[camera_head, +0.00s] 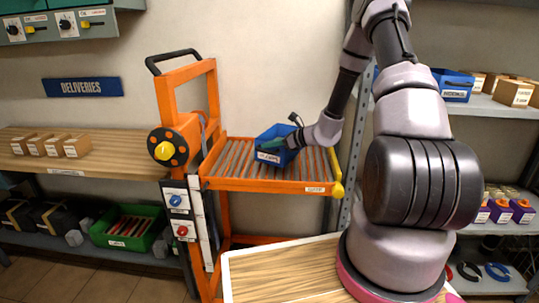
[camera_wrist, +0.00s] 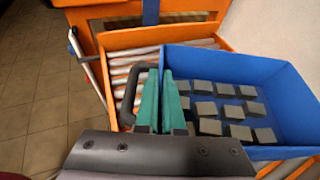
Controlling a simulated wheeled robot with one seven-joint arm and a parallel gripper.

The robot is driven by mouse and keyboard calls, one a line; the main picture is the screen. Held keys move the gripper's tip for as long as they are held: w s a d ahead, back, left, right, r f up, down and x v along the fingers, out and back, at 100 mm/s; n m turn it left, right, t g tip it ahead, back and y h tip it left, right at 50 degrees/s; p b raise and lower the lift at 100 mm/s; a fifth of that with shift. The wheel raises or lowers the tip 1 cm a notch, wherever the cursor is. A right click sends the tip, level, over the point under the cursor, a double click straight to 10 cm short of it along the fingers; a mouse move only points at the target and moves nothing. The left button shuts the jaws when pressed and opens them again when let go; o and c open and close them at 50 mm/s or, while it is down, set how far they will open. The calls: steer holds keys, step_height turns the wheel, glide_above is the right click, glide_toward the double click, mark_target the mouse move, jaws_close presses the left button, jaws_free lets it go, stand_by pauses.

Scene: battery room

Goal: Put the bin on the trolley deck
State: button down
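The blue bin (camera_head: 268,156) is over the rollers of the orange trolley's upper deck (camera_head: 225,171), towards its back right. Whether its base touches the rollers I cannot tell. In the wrist view the bin (camera_wrist: 235,62) holds several grey blocks and lies right of my fingers, with the deck's orange rim (camera_wrist: 125,38) behind and left. My gripper (camera_wrist: 163,95) has its two teal fingers close together on the bin's left wall, one on each side.
The trolley has an upright frame with a black handle (camera_head: 173,57) at its left. Rollers left of the bin are bare. A wooden shelf (camera_head: 110,150) with small boxes is at left, a green crate (camera_head: 128,226) below. Another blue bin (camera_head: 453,84) stands on the right shelf.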

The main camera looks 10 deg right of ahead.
steer(key=shift+f, duration=2.1)
steer(key=c, duration=1)
jaws_free()
steer(key=shift+c, duration=0.2)
